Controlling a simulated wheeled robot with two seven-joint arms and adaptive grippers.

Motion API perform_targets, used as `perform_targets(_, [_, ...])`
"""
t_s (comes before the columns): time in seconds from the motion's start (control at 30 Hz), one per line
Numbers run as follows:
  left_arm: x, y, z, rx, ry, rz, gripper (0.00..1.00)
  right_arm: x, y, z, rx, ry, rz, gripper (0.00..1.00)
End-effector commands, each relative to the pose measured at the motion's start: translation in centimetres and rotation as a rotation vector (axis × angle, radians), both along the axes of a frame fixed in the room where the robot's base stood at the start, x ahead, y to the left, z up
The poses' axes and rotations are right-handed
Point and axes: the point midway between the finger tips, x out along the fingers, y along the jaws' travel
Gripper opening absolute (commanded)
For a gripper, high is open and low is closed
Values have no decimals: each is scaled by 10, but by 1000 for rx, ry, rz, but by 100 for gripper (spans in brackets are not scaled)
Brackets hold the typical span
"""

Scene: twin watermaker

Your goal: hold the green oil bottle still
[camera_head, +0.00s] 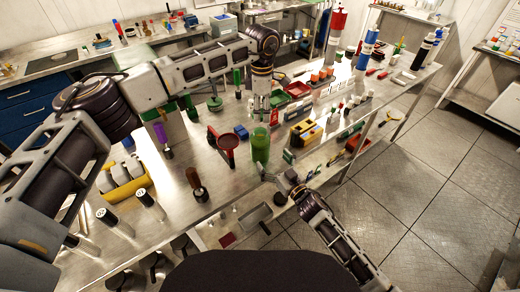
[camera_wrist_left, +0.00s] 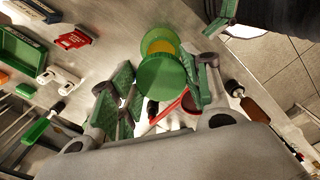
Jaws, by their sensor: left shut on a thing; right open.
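The green oil bottle (camera_head: 260,147) is upright near the front edge of the steel bench. It also shows between the fingers in the left wrist view (camera_wrist_left: 162,76), with a green disc and a yellowish ring. My left gripper (camera_head: 262,118) reaches down from above and behind, shut on the bottle; its finger pads (camera_wrist_left: 165,88) lie on either side of it. The exact contact is partly hidden. My right gripper (camera_head: 268,176) is open and empty, just in front of and below the bottle; a green-padded finger also shows at the upper right in the left wrist view.
A brown-handled tool (camera_head: 196,184) stands at front left. Floor (camera_head: 440,190) is open at the right.

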Motion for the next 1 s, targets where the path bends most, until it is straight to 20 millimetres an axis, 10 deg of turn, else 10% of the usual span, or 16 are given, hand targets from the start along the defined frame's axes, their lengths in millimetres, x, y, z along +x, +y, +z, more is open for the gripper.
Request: perform_targets(1.0, [0, 0, 0, 0, 0, 0, 41, 71, 44, 0, 0, 0, 1, 95])
